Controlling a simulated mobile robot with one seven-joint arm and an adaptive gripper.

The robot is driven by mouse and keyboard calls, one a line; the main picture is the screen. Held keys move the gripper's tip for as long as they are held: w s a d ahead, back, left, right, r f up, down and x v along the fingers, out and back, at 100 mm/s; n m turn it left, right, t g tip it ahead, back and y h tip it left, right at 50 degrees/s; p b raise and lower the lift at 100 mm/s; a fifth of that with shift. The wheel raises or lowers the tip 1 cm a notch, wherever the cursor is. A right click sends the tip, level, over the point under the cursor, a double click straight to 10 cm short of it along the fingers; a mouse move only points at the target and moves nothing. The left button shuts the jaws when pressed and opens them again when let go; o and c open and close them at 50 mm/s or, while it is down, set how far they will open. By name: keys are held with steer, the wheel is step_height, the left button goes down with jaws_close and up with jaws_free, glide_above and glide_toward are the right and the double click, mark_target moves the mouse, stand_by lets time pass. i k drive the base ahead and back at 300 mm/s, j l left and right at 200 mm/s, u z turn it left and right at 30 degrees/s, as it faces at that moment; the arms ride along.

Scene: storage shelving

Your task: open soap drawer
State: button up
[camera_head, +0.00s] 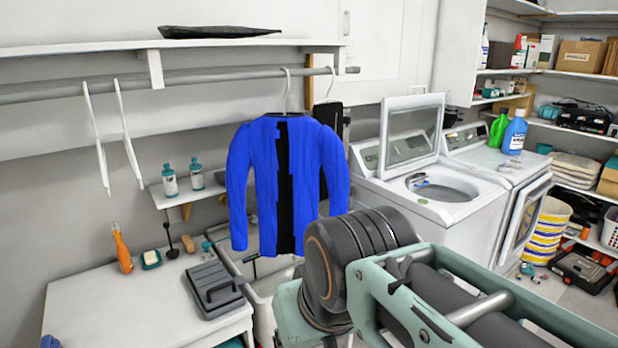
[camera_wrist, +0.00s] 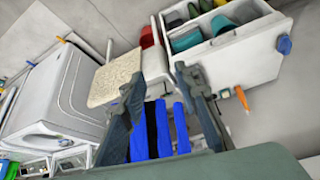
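I cannot make out for certain which part is the soap drawer. A white top-loading washer (camera_head: 410,207) stands at the centre right with its lid (camera_head: 411,130) up. A small grey and teal part shows at the left rim of its tub (camera_head: 446,189). In the wrist view a white machine (camera_wrist: 70,95) is at the left, tilted in the picture. My gripper (camera_wrist: 160,75) is open, its two fingers apart and nothing held between their tips. In the head view my arm covers the foreground and my gripper is hidden.
A blue jacket (camera_head: 262,170) hangs from a rail left of the washer; blue cloth (camera_wrist: 160,130) shows between my finger bases. A white table (camera_head: 120,310) is at lower left. Shelves stand at right.

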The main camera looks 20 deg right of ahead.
mark_target(415, 180)
steer(key=z, duration=1.25)
steer(key=i+l+z, duration=0.75)
steer(key=i+z, duration=0.25)
steer(key=i, duration=0.25)
steer(key=i+z, duration=0.4)
steer(key=i, duration=0.15)
steer(key=i+u, duration=0.1)
steer(key=i, duration=0.5)
steer(key=i+l+u, duration=0.1)
steer(key=i, duration=0.45)
steer(key=i+u, duration=0.8)
steer(key=u, duration=0.15)
steer(key=i+u, duration=0.55)
steer(key=u, duration=0.15)
steer(key=i+u, duration=0.3)
